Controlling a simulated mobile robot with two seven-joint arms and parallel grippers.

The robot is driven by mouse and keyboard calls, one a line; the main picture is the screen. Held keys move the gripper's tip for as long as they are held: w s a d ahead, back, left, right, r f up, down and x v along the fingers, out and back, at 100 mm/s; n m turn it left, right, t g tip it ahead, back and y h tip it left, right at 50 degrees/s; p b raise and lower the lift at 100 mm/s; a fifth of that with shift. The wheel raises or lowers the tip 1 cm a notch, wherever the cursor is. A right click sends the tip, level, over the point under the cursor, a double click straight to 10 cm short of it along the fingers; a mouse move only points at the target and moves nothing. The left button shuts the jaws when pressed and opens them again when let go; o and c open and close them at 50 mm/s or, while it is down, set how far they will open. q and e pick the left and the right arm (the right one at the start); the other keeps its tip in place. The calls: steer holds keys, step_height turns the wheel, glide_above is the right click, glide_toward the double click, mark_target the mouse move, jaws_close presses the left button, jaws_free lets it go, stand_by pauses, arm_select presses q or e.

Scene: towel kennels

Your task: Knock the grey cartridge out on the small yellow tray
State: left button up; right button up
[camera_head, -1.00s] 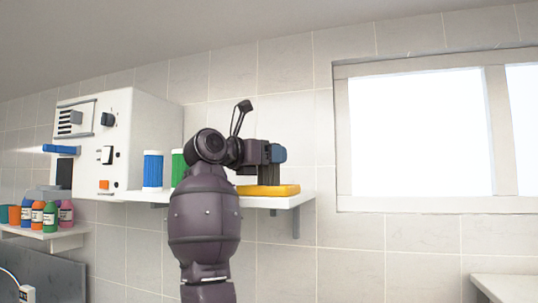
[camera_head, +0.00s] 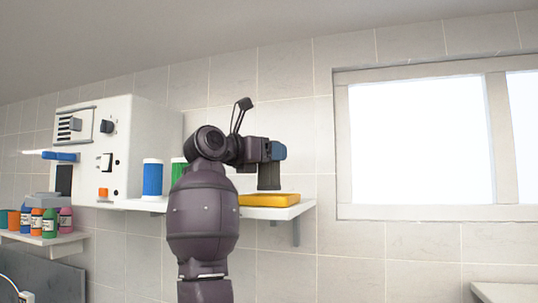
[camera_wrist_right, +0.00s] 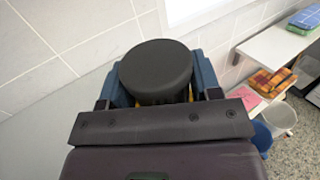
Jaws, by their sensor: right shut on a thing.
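My right gripper (camera_head: 276,151) is shut on the grey cartridge (camera_head: 268,177), a dark upright cylinder hanging below its blue fingers. The cartridge's round dark top (camera_wrist_right: 156,70) fills the middle of the right wrist view, between the fingers. The small yellow tray (camera_head: 268,199) lies on the shelf directly below it. The cartridge's lower end is just over the tray; I cannot tell whether they touch. My left gripper is not in view.
The white wall shelf (camera_head: 285,212) carries a white machine (camera_head: 140,130), a blue canister (camera_head: 152,178) and a green canister (camera_head: 178,170) left of the tray. My right arm partly hides the green one. A lower shelf (camera_head: 60,241) holds several small bottles. A window is at right.

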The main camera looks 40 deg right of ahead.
steer(key=shift+r+p, duration=0.5)
steer(key=shift+r, duration=0.4)
steer(key=shift+s+a+b, duration=0.35)
steer(key=shift+a+b, duration=0.05)
steer(key=shift+a, duration=0.15)
steer(key=s+a+b, duration=0.3)
steer(key=s+a, duration=0.2)
steer(key=a, duration=0.4)
steer(key=shift+a, duration=0.3)
